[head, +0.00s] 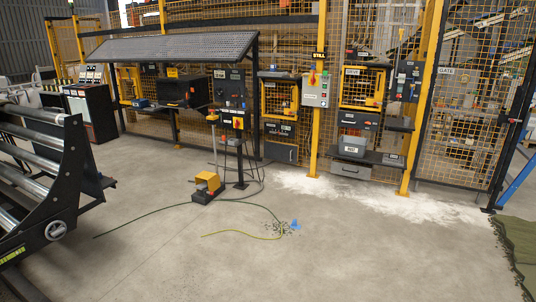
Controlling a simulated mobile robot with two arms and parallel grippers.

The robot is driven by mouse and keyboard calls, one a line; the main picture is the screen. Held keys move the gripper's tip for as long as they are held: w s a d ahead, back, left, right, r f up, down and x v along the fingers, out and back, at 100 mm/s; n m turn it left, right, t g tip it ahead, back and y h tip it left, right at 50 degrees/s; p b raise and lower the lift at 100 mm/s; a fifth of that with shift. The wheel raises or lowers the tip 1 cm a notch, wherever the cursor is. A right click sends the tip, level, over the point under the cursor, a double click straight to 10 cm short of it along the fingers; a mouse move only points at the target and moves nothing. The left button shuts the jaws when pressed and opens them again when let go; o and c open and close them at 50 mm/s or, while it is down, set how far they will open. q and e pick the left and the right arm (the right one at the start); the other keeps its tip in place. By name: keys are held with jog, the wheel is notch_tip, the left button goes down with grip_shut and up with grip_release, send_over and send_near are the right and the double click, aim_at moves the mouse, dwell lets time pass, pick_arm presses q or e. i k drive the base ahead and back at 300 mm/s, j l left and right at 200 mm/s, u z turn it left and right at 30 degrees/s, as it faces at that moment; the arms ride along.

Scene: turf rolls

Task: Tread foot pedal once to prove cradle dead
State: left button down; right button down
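The foot pedal (207,186) is a yellow-hooded unit on a dark base. It stands on the concrete floor left of the middle, in front of a post carrying a control box (238,120). A dark cable runs across the floor near it. The roller cradle (35,180) stands at the left edge, with a black side frame and several bare metal rollers; part of it is cut off by the frame. Neither of my grippers is in view.
A yellow mesh fence (455,130) with a gate runs along the back. Shelves with boxes and a grey control panel (316,89) stand along it. Green hose, dark scraps and a small blue item (295,224) lie on the floor. Green turf (520,250) lies at right. The front floor is clear.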

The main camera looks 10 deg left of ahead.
aim_at(203, 185)
jog(key=i+j+u, duration=0.4)
jog(key=i, duration=0.55)
jog(key=i+j+u, duration=0.1)
jog(key=i+u, duration=0.35)
jog(key=i, duration=1.5)
jog(key=i+z, duration=0.15)
jog(key=i, duration=0.75)
jog(key=i+j, duration=0.2)
jog(key=i, duration=0.7)
jog(key=i+j+z, duration=0.2)
jog(key=i, duration=0.2)
jog(key=i+z, duration=0.25)
jog(key=i, duration=0.15)
jog(key=i+j+z, duration=0.2)
jog(key=i, duration=0.2)
